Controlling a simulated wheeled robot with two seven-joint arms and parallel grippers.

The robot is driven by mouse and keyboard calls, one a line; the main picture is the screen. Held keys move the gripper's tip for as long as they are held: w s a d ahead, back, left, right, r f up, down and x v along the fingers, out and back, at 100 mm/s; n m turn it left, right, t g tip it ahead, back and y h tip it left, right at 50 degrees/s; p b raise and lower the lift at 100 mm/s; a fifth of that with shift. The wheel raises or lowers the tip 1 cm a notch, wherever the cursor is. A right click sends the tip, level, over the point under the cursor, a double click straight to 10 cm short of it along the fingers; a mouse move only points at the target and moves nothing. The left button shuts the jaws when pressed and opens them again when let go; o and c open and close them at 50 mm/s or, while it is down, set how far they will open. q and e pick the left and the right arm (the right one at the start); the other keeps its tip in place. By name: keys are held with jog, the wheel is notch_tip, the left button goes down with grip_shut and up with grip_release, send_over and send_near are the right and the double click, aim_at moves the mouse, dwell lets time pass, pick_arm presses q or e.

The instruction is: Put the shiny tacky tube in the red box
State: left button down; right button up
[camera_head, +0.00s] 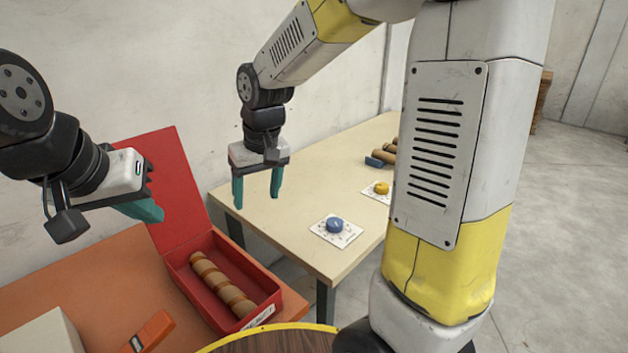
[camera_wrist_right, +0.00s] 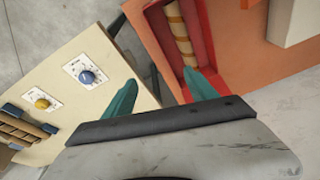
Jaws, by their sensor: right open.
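The red box (camera_head: 262,275) stands on the orange table with its lid (camera_head: 178,200) up. A brown tube with lighter bands (camera_head: 222,282) lies lengthwise inside it; the tube also shows in the right wrist view (camera_wrist_right: 178,32). I cannot tell whether it is shiny or tacky. My right gripper (camera_head: 258,188) is open and empty above the cream table's near-left part, beyond the box. Its two teal fingers (camera_wrist_right: 160,94) are spread apart in the right wrist view. My left gripper (camera_head: 138,208) is left of the box, in front of the lid; its jaw gap is hidden.
The cream table (camera_head: 300,190) holds a blue knob (camera_head: 335,225) and a yellow knob (camera_head: 381,188) on cards. Brown rolls with blue ends (camera_head: 378,160) lie at its back, partly behind my right arm. An orange item (camera_head: 150,332) and a pale block (camera_head: 42,335) are on the orange table.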

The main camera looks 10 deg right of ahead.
jog(key=s+d+r+m+t, duration=0.1)
jog(key=s+d+r+t, duration=0.1)
jog(key=s+d+r, duration=0.2)
jog(key=s+d+r+m+t, duration=0.1)
jog(key=s+d+r+m, duration=0.1)
jog(key=s+d+r, duration=0.2)
jog(key=s+d, duration=0.3)
jog(key=s, duration=0.3)
jog(key=shift+s+d+r+t+y, duration=0.3)
jog(key=shift+s+d+t, duration=0.1)
dwell(0.5)
